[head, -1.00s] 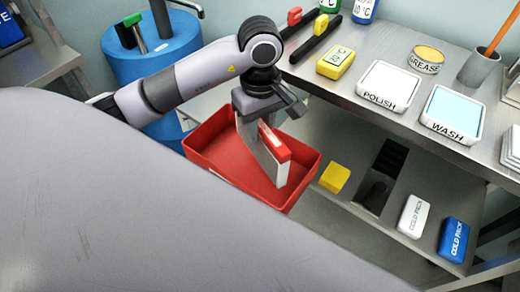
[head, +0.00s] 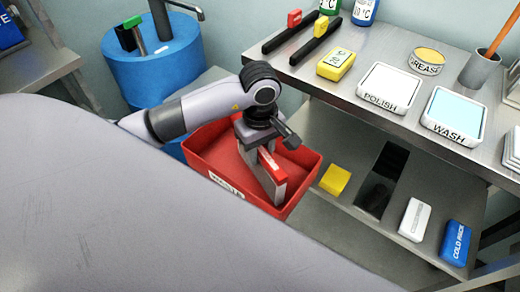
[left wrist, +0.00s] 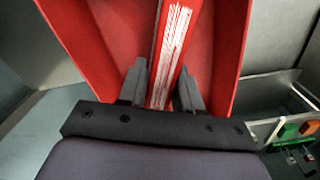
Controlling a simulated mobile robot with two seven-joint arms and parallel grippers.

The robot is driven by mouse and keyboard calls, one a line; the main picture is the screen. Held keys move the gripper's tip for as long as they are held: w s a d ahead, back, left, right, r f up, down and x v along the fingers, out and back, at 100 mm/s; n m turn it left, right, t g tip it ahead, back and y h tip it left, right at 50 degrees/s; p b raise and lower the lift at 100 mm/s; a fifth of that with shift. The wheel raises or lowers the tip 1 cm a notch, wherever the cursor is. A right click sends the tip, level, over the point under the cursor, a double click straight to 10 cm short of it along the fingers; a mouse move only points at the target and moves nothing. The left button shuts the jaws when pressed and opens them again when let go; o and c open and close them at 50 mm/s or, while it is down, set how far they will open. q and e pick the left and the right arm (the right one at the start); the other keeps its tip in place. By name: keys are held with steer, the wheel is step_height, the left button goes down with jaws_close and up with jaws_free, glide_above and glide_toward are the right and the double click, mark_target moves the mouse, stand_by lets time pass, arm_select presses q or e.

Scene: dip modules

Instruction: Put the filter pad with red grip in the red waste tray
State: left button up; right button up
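The filter pad (head: 262,182) hangs upright below its red grip (head: 272,165). My left gripper (head: 258,146) is shut on the red grip; the left wrist view shows a finger on each side of the scuffed grip (left wrist: 168,55). The pad is over the red waste tray (head: 203,160), its lower part inside the rim outline. Whether it touches the tray floor cannot be told. The tray's red walls (left wrist: 222,70) fill much of the left wrist view. My right gripper is not in view.
A steel bench at right holds the polish tray (head: 390,88), wash tray (head: 455,116), grease tin (head: 426,61) and a yellow timer (head: 337,64). On a lower shelf are a yellow block (head: 335,180) and white (head: 415,219) and blue (head: 457,242) cold packs. A blue drum (head: 155,65) stands behind.

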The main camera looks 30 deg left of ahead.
arm_select(q)
steer(key=shift+o, duration=1.2)
steer(key=shift+r, duration=0.15)
step_height(320, 180, up, 12)
steer(key=p, duration=0.1)
steer(key=shift+s, duration=0.15)
